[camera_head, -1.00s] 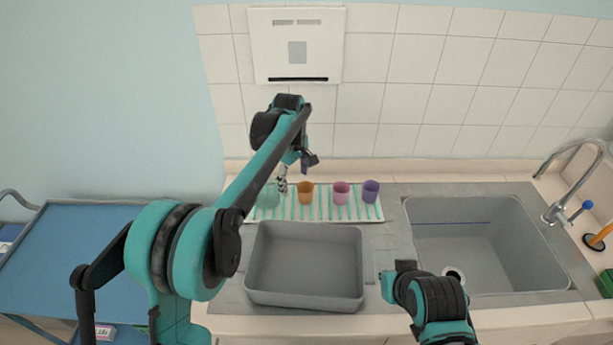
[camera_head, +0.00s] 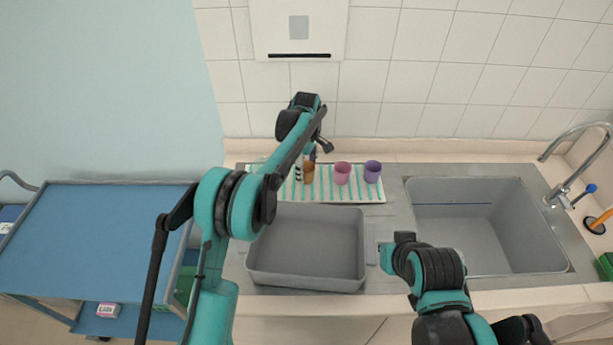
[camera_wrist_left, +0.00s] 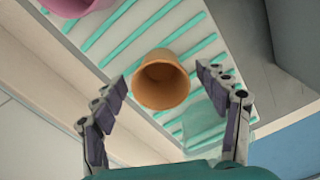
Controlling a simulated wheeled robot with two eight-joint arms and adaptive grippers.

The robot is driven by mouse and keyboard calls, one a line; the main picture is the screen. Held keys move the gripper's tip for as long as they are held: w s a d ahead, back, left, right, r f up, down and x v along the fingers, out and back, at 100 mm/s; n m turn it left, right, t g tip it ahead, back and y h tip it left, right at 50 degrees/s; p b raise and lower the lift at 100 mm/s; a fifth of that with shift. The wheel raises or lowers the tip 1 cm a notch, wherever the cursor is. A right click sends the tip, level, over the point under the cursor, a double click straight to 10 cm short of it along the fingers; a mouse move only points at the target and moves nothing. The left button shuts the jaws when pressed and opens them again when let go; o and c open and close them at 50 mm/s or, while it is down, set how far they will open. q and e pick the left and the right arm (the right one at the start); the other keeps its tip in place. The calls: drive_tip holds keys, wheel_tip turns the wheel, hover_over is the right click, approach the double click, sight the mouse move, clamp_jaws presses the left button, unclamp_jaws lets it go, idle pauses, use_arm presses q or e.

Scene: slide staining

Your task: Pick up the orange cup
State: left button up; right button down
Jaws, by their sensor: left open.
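The orange cup (camera_head: 308,174) stands on a white mat with green stripes (camera_head: 330,196) behind the grey basin. My left gripper (camera_wrist_left: 161,77) is open, and in the left wrist view the orange cup (camera_wrist_left: 161,84) shows between and beyond its two fingers, its opening facing the camera. I see no finger closed on it. In the head view my left gripper (camera_head: 306,165) is at the cup, partly hidden by my own arm. My right arm is at the lower right, but its fingers do not show.
A pink cup (camera_head: 342,173) and a purple cup (camera_head: 372,171) stand to the right on the mat. A translucent green cup (camera_wrist_left: 204,124) stands on the other side of the orange one. The grey basin (camera_head: 307,282) is in front; a sink (camera_head: 480,265) is right.

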use_arm(q)
drive_tip(key=c, duration=0.9)
drive_tip(key=shift+c, duration=0.2)
